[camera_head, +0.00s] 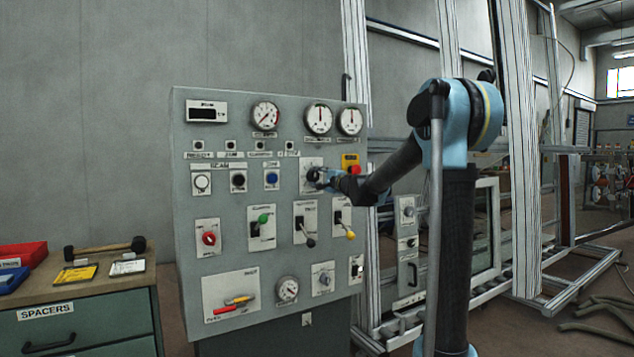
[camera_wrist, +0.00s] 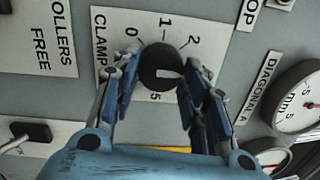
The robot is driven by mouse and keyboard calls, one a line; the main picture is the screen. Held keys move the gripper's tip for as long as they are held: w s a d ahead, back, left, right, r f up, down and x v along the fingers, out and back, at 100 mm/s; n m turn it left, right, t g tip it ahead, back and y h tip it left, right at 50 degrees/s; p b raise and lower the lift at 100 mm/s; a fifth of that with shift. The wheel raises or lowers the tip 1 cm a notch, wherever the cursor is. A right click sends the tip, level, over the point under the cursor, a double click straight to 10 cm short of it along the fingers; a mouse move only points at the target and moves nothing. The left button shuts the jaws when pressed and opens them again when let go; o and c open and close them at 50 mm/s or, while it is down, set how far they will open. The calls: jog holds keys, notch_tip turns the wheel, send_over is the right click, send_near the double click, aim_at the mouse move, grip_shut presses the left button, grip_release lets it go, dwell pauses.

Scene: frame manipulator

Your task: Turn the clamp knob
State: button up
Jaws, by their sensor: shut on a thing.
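The clamp knob (camera_wrist: 158,62) is a round black knob with a white mark on its face. It sits on a white plate (camera_wrist: 113,40) lettered CLAMP, with 0, 1 and 2 around it in the wrist view. My gripper (camera_wrist: 162,75) has one finger on each side of the knob and is shut on it. In the head view, my gripper (camera_head: 321,178) reaches the panel at the clamp plate (camera_head: 306,187) from the right. The fingers hide part of the knob there.
The grey control panel (camera_head: 225,200) carries several gauges, buttons and levers. A red button on a yellow plate (camera_head: 350,159) is close to my gripper's right. A lever plate (camera_head: 298,222) is just below. A bench with a mallet (camera_head: 105,248) stands at left.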

jog(key=shift+s+f, duration=0.1)
jog(key=shift+f, duration=0.05)
jog(key=o, duration=1.1)
jog(key=shift+c, duration=0.2)
jog(key=v, duration=1.1)
jog(key=shift+s+d, duration=0.2)
jog(key=shift+d, duration=0.15)
jog(key=shift+f, duration=0.1)
